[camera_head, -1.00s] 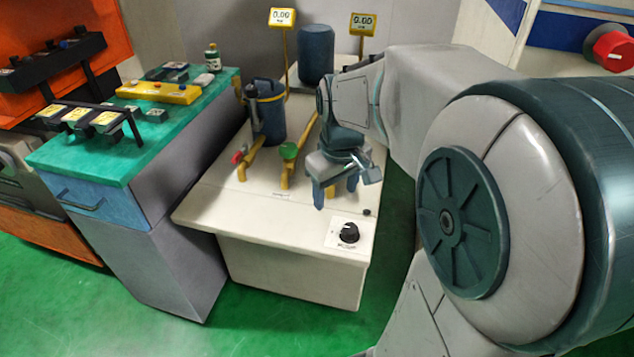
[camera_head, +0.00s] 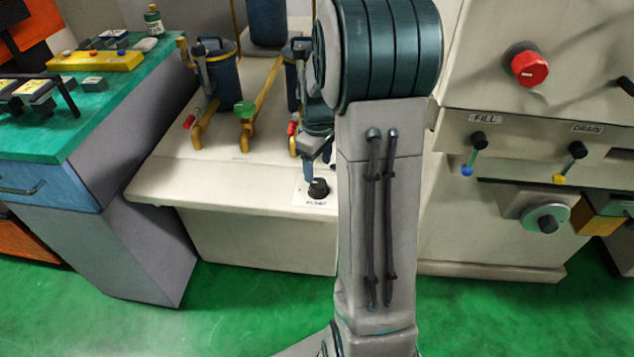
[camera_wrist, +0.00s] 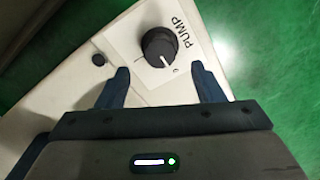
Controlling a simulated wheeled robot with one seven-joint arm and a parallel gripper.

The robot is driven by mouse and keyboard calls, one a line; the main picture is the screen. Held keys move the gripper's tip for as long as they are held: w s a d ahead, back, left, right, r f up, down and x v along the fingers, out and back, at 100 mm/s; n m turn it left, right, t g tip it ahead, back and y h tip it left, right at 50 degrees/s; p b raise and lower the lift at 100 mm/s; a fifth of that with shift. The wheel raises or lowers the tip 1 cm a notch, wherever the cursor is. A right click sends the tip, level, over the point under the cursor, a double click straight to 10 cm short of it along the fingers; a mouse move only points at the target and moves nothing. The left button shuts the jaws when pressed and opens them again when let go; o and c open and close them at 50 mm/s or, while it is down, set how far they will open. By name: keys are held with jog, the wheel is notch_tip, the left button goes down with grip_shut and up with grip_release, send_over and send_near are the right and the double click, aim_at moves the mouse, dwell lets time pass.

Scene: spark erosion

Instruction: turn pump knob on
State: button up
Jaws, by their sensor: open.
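The pump knob (camera_head: 318,188) is a round black knob on a white plate at the front right of the cream cabinet top. In the wrist view the knob (camera_wrist: 158,46) has a white pointer line on its face, and the plate reads PUMP. The pointer is directed toward the gripper side, slightly right, near a small mark on the plate. My gripper (camera_wrist: 160,70) is open, its two dark fingers apart, with the knob ahead of and between the line of the fingertips. In the head view my gripper (camera_head: 314,168) is just above the knob, partly hidden by my arm.
Blue filter canisters (camera_head: 217,75) and yellow pipes (camera_head: 262,98) with valves stand behind. A machine with a red knob (camera_head: 529,68) and FILL and DRAIN levers is at right. Green floor lies in front.

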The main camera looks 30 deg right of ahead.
aim_at(317, 182)
notch_tip(317, 182, down, 6)
jog(key=shift+r+b, duration=0.1)
jog(key=shift+b, duration=0.25)
jog(key=c, duration=1)
